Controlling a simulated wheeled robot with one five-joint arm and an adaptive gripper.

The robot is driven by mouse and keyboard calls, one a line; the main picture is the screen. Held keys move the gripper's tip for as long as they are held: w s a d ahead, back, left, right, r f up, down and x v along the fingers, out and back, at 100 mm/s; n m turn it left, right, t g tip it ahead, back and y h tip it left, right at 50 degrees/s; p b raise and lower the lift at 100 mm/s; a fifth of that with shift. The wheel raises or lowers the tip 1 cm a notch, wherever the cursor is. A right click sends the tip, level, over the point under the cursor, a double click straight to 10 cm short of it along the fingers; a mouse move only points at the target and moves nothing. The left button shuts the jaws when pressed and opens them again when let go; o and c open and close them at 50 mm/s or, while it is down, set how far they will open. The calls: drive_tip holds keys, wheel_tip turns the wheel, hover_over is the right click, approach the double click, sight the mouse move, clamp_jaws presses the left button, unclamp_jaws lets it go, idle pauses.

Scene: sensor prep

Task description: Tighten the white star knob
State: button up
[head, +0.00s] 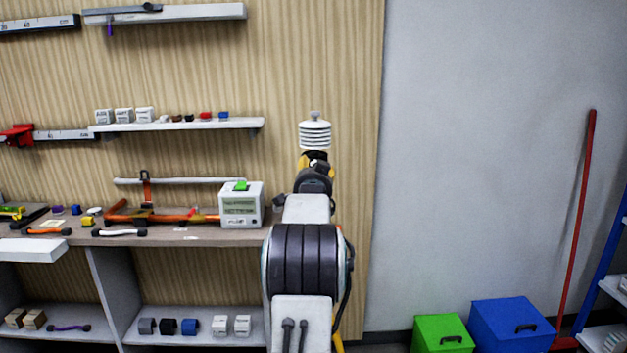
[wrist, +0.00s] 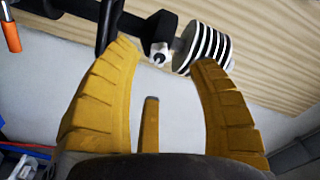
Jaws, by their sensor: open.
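In the wrist view a small white knob (wrist: 155,50) with a grey centre sits on a black bar (wrist: 135,25), beside a stack of white discs (wrist: 203,45). I take it for the star knob; its lobes are hard to make out. My gripper (wrist: 165,56) is open, with one yellow finger on each side of the knob in the picture. I see no contact, and cannot tell the depth between them. In the head view the disc stack (head: 315,135) rises above my gripper (head: 313,160), and my own arm hides the knob.
A workbench (head: 190,236) on the left holds a white box with a display (head: 241,205) and several tools. A shelf (head: 190,124) hangs above it. Green (head: 440,335) and blue (head: 510,325) bins stand on the right floor, near a red pole (head: 578,220).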

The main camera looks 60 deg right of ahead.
drive_tip(key=shift+v, duration=2.65)
drive_tip(key=shift+f, duration=0.1)
drive_tip(key=shift+w+d+n+p, duration=0.8)
drive_tip(key=shift+d+n, duration=1)
drive_tip(key=shift+n, duration=1.8)
drive_tip(key=shift+w+d+n+p, duration=0.35)
drive_tip(key=shift+w+d+n, duration=1.15)
drive_tip(key=shift+n, duration=2.1)
drive_tip(key=shift+w+d+n+p, duration=0.6)
drive_tip(key=shift+d+n, duration=1.5)
drive_tip(key=shift+n, duration=1.5)
